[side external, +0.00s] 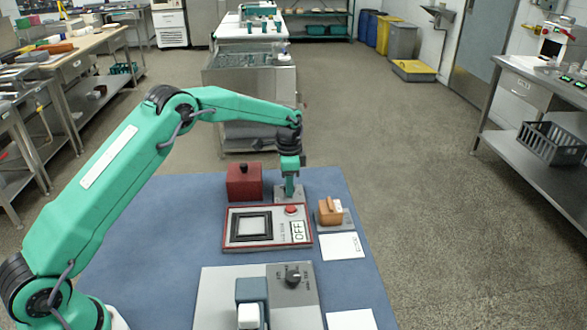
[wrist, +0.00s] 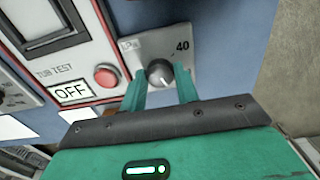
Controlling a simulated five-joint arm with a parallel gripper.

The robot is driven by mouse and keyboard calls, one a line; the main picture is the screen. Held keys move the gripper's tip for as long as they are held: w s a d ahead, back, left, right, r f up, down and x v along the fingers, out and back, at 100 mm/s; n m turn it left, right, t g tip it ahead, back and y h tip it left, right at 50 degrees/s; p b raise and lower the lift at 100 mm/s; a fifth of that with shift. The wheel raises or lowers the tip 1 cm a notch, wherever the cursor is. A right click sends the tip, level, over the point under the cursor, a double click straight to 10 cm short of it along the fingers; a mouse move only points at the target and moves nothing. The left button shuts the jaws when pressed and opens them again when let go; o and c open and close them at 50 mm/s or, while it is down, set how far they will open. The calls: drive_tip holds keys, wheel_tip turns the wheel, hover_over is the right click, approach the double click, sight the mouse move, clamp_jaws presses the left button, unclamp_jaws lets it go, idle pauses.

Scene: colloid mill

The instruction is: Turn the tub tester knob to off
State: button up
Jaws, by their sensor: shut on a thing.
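A small grey plate (wrist: 185,48) marked "40" carries a round dark knob (wrist: 160,72) with a pale mark on its face. It adjoins the red-edged TUB TEST panel (wrist: 88,20), which has a red button (wrist: 106,76) and an OFF label (wrist: 72,91). My gripper (wrist: 160,88) has one finger on each side of the knob and is shut on it. In the side external view my gripper (side external: 289,192) points down onto this plate behind the panel (side external: 266,210), hiding the knob. The knob's exact setting cannot be read.
A dark red box (side external: 244,182) stands just left of my gripper. An orange block (side external: 330,211) on a grey base is at right. A grey unit with a black knob (side external: 293,276) stands nearer the camera. White cards (side external: 341,246) lie on the blue mat (side external: 160,245).

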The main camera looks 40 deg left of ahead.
drive_tip(key=shift+w+r+m, duration=0.1)
drive_tip(key=shift+m, duration=2.2)
drive_tip(key=o, duration=1)
drive_tip(key=shift+c, duration=0.2)
wheel_tip(320, 180, up, 7)
drive_tip(key=shift+f, duration=0.1)
drive_tip(key=shift+r, duration=0.45)
drive_tip(key=shift+r, duration=0.1)
